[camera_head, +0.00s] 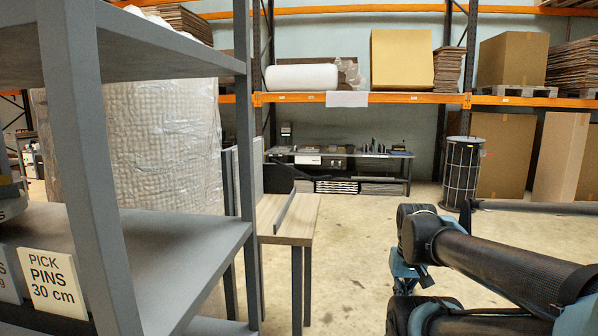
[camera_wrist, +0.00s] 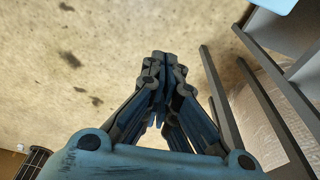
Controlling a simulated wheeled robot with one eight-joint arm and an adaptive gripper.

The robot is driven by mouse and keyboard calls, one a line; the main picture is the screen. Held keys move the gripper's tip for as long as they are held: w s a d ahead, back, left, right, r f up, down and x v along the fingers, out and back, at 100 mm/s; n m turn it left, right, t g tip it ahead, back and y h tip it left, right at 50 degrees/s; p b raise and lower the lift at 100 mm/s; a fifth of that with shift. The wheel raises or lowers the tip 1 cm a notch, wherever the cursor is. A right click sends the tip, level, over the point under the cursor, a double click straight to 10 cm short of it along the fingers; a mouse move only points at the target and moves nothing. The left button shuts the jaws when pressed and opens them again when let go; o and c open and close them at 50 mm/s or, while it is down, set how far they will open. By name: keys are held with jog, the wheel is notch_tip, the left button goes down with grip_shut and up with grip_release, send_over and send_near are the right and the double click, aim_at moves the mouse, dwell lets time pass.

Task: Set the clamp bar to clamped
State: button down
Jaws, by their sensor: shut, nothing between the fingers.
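I cannot make out a clamp bar or a tray cleaner in either view. My gripper (camera_wrist: 161,62) shows in the wrist view with its fingertips together, holding nothing. It hangs over bare concrete floor, apart from any object. A workbench (camera_head: 345,154) with several small dark and grey items stands at the back wall in the head view. The items are too small to tell whether a clamp bar is among them.
A grey shelf rack (camera_head: 80,130) with a "PICK PINS 30 cm" sign (camera_head: 52,283) stands close on the left. A wooden-topped table (camera_head: 292,218) is beside it. A black drum (camera_head: 462,172) stands at the back right. The middle floor (camera_head: 350,240) is clear.

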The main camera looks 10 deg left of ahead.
jog(key=shift+w+a, duration=0.25)
jog(key=shift+w, duration=0.1)
jog(key=w+a+r+n+y, duration=0.2)
jog(key=w+a+r, duration=0.2)
jog(key=w+r, duration=0.5)
jog(key=w+a+r+n+y, duration=0.1)
jog(key=w+a+r, duration=0.2)
jog(key=w+r, duration=0.6)
jog(key=w+a+r+n+y, duration=0.1)
jog(key=w+a+r, duration=0.2)
jog(key=w+r, duration=0.3)
jog(key=w+a+r+n+g+y, duration=0.1)
jog(key=w+a+r+n, duration=0.15)
jog(key=w+r, duration=0.45)
jog(key=w+a+r+n+y, duration=0.1)
jog(key=w+a+r+y, duration=0.2)
jog(key=w, duration=0.6)
jog(key=s+a+f+h, duration=0.1)
jog(key=a+f, duration=0.8)
jog(key=shift+a, duration=0.25)
